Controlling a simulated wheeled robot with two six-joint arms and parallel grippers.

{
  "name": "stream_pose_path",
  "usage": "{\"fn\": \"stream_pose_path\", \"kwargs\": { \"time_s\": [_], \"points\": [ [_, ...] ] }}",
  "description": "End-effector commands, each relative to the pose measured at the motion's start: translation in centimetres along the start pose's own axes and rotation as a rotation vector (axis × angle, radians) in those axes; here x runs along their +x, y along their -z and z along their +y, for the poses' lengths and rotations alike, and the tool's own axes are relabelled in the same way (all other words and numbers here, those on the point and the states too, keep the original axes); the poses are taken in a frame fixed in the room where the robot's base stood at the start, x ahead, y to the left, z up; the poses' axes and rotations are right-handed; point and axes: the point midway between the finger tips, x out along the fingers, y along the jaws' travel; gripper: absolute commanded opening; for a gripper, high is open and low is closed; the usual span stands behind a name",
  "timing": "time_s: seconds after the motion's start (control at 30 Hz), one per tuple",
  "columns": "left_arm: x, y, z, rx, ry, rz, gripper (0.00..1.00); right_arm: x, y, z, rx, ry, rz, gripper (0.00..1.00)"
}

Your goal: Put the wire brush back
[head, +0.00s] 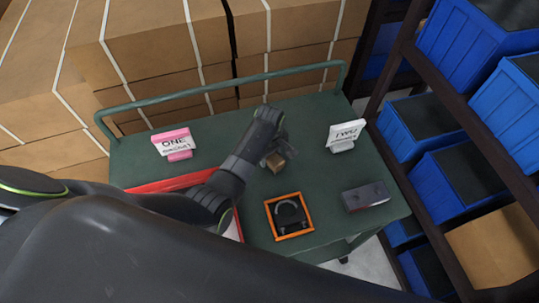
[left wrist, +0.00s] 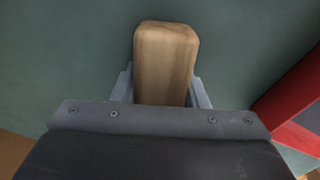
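The wire brush shows as a light wooden block (head: 275,162) at the end of my left gripper (head: 281,148) in the head view, over the middle of the green cart top. In the left wrist view its rounded wooden handle (left wrist: 166,62) lies between the two grey fingers of my left gripper (left wrist: 163,92), which sit close against both its sides. The bristles are not visible. I cannot tell whether the brush touches the cart top. My right gripper is not in view.
The green cart (head: 240,113) holds an orange-framed tray (head: 270,222) with a dark curved part, a grey box (head: 366,196), a pink sign (head: 172,142) and a white sign (head: 344,132). A red-edged tray (head: 165,184) lies partly under my left arm. Blue bins (head: 455,175) fill the right rack.

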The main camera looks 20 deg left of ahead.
Motion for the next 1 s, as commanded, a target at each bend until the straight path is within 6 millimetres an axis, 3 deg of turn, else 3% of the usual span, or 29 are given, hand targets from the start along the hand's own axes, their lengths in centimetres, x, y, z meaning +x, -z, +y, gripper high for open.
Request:
{"fn": "stream_pose_path", "kwargs": {
  "time_s": [0.03, 0.17, 0.57, 0.77, 1.0],
  "points": [
    [0.0, 0.0, 0.0, 0.0, 0.0, 0.0, 0.46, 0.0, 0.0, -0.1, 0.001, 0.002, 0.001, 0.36],
    [0.0, 0.0, 0.0, 0.0, 0.0, 0.0, 0.62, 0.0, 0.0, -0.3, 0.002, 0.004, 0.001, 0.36],
    [-0.8, 0.0, 0.1, 0.0, -0.002, 0.001, 0.62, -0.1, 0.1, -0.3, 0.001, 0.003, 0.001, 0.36],
    [-3.7, 0.0, 0.1, 0.0, -0.004, 0.001, 0.62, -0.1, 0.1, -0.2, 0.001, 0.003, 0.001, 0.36],
    [-8.4, 0.0, 0.1, 0.0, -0.005, 0.002, 0.62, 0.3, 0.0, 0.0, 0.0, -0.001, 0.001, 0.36]
  ]
}}
